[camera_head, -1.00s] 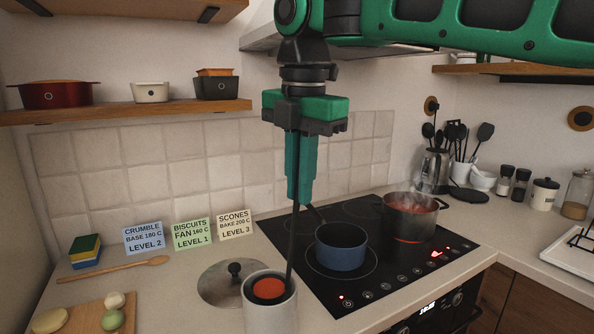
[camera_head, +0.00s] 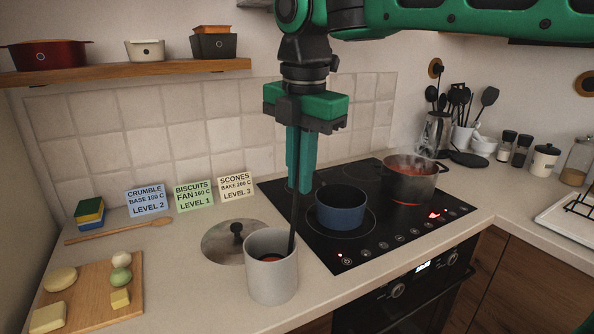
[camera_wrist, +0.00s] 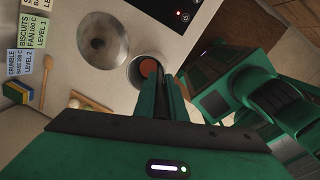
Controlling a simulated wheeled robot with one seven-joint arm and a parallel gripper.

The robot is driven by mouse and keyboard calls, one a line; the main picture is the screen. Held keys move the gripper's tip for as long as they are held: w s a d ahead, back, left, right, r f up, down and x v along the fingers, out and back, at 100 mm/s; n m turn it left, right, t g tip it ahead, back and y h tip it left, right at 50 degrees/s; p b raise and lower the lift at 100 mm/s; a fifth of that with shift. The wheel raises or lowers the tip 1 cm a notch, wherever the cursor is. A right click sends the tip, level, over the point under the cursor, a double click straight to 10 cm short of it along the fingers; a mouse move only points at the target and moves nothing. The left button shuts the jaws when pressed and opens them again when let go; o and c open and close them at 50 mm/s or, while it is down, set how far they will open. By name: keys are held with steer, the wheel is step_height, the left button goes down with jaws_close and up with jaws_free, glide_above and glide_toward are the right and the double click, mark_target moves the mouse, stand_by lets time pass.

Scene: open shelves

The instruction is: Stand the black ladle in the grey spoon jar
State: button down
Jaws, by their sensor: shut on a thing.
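The grey spoon jar (camera_head: 271,283) stands upright on the counter, left of the hob. My gripper (camera_head: 302,190) is above the jar's right side, shut on the upper part of the black ladle's thin handle (camera_head: 293,225). The ladle is close to upright, slightly tilted, and its lower part goes down inside the jar's mouth. The ladle's bowl end is hidden in the jar. Something orange-red shows inside the jar; I cannot tell what it is. In the wrist view the jar's rim (camera_wrist: 133,74) shows just beyond my gripper's fingers (camera_wrist: 167,92).
A blue pot (camera_head: 341,212) and a steaming pot (camera_head: 409,185) stand on the black hob close to the right. A lid (camera_head: 222,250) lies behind the jar's left. A wooden board (camera_head: 88,300) with food, cards (camera_head: 193,196) and a wooden spoon (camera_head: 105,233) are at left.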

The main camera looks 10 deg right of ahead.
steer(key=c, duration=1.7)
jaws_free()
steer(key=shift+c, duration=0.2)
step_height(320, 180, up, 11)
steer(key=s, duration=0.1)
steer(key=shift+f, duration=0.15)
